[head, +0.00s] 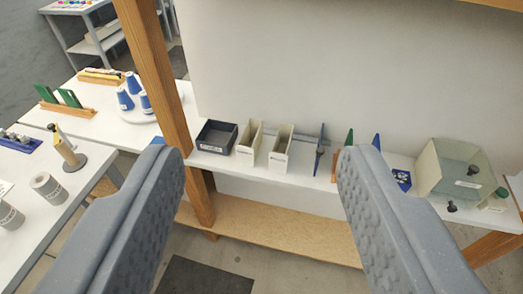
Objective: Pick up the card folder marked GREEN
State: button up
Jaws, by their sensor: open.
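My gripper (262,165) is open and empty, its two grey fingers wide apart in the foreground. No folder marking GREEN can be read in the head view. A green upright piece (349,138) shows on the white shelf just above the right fingertip, its lower part hidden by that finger. Two more green upright pieces, one (45,93) beside the other (69,97), stand in a wooden rack on the left table. I cannot tell which of these, if any, is the card folder.
The shelf (225,163) holds a dark bin (216,137), two cream holders (250,140) (281,148), blue upright pieces and a clear-fronted box (456,172). A wooden post (160,70) stands left of it. Blue cones (134,84) and grey cylinders (48,187) stand on the left tables.

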aim_at(247, 149)
jog(key=i, duration=1.15)
jog(key=u, duration=0.65)
